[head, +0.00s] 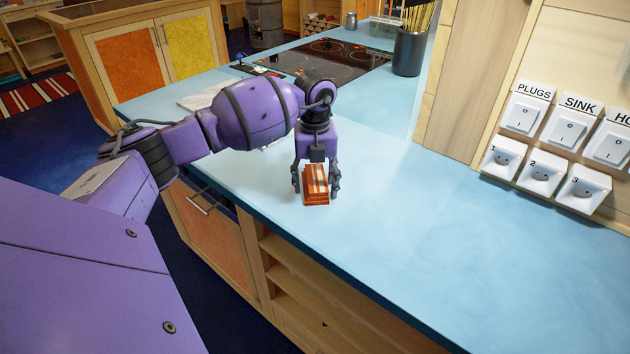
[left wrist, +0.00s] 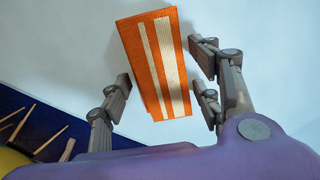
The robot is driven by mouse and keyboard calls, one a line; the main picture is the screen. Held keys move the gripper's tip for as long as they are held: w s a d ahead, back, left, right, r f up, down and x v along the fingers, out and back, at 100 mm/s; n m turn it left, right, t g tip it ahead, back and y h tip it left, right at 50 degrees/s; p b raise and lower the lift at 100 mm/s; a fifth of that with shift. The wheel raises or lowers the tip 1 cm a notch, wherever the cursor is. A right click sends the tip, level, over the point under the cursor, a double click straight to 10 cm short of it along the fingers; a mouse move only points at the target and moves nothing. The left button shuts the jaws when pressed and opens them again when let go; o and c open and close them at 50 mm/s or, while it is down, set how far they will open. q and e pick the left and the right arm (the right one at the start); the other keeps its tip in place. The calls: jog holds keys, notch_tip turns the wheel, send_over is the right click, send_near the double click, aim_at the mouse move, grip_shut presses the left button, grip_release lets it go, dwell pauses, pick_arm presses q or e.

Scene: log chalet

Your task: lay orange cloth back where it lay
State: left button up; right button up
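The orange cloth (head: 316,193) is a folded block with pale stripes. In the head view it appears to rest on the blue counter (head: 400,190) near its front edge. My left gripper (head: 316,186) points down over it, with fingers on both sides. In the left wrist view the cloth (left wrist: 160,65) lies between the spread fingers of the left gripper (left wrist: 163,88), with narrow gaps visible on both sides. The left gripper is open around the cloth. My right gripper is not in view.
A black cooktop (head: 325,62) lies farther back on the counter. A dark utensil pot (head: 409,52) stands by the wall. Labelled switches (head: 524,112) and sockets (head: 540,172) are on the right wall. The counter right of the cloth is clear. Open shelves (head: 310,285) are below.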

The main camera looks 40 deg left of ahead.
aim_at(315, 180)
pick_arm(q)
jog(key=shift+r, duration=0.1)
jog(key=shift+r, duration=0.3)
notch_tip(315, 180, up, 12)
jog(key=shift+f, duration=0.2)
dwell(0.6)
